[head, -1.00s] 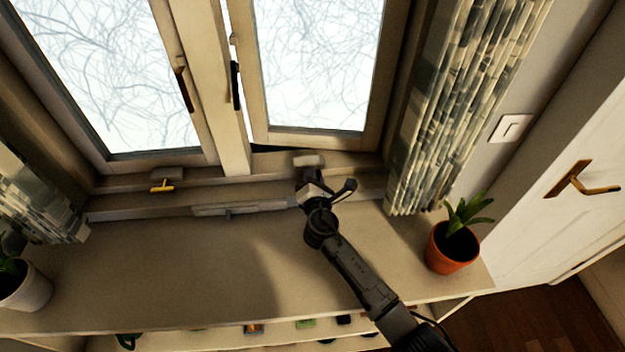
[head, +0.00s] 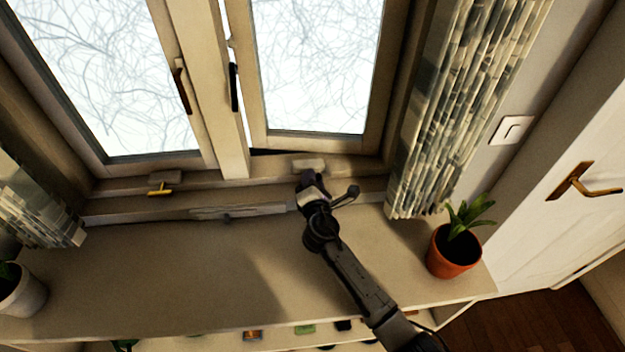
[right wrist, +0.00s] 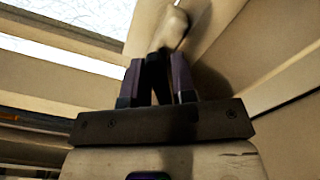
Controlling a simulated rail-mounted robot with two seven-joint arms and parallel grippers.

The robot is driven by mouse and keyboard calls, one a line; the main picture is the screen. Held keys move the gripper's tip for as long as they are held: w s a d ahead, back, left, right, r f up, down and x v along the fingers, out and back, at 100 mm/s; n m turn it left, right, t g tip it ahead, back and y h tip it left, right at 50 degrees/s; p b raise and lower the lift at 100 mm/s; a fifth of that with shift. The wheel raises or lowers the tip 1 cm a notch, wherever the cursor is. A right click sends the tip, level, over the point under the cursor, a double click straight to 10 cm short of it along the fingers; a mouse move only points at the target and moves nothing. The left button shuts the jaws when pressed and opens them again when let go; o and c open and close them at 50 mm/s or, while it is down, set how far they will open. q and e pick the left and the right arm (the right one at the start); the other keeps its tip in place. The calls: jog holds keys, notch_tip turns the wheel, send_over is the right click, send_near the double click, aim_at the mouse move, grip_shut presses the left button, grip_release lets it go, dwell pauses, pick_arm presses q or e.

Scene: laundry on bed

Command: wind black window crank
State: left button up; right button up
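The pale base of the window crank (head: 309,165) sits on the sill frame below the right-hand window. My right gripper (head: 305,178) is right at its near side and points toward the window. In the right wrist view, the two purple-dark fingers (right wrist: 157,72) stand close together, with something dark between them. The pale crank base (right wrist: 173,28) shows blurred just beyond the fingertips. I cannot tell whether the dark part is the black crank handle or the fingers' inner pads. My left gripper is in neither view.
A yellow crank (head: 160,189) is below the left window. An orange potted plant (head: 453,252) stands right of my arm, and a patterned curtain (head: 445,110) hangs close by. A white pot (head: 22,292) is at far left.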

jog(key=shift+o, duration=1.4)
jog(key=shift+s+d+p, duration=0.1)
jog(key=shift+s+p, duration=0.2)
jog(key=shift+s, duration=0.3)
jog(key=s, duration=0.3)
jog(key=s+p, duration=0.1)
jog(key=s, duration=0.3)
jog(key=s+d+p, duration=0.1)
jog(key=s, duration=0.3)
jog(key=shift+s, duration=0.75)
jog(key=shift+c, duration=0.3)
